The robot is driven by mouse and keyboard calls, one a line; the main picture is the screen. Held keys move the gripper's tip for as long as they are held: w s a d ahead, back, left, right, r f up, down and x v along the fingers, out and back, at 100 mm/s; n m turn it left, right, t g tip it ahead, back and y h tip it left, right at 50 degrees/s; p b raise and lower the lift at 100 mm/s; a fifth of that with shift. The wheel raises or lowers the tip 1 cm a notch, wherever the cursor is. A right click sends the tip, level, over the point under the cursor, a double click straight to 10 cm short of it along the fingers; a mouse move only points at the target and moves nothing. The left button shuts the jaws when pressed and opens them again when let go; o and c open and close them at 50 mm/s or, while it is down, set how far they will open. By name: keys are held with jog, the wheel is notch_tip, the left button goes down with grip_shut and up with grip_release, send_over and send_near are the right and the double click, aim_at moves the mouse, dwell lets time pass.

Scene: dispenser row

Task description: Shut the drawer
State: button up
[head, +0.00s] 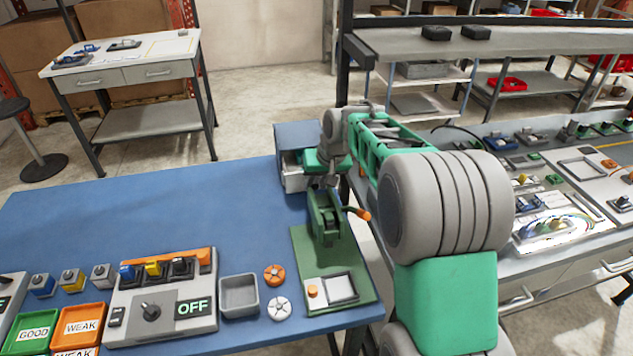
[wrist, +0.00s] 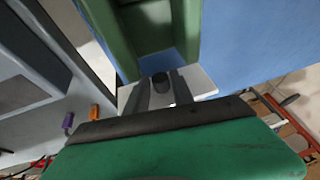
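A grey-blue dispenser box (head: 297,136) stands at the back right corner of the blue table. Its pale grey drawer (head: 294,180) sticks out from the front, open, and its right part is hidden behind my arm. My gripper (head: 332,183) points down just right of the drawer, above and behind the green lever press. In the wrist view my gripper (wrist: 163,88) shows grey finger parts around a dark round spot, with a pale surface on both sides that I cannot identify. Whether the fingers are apart or touch the drawer is unclear.
The green press (head: 326,215) with an orange-tipped lever stands close in front. A grey bin (head: 239,295), two round parts and a switch panel (head: 163,305) are at the table's front. The blue table (head: 150,215) is clear at left. A second bench (head: 560,265) is at right.

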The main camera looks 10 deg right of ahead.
grip_shut()
dwell(1.0)
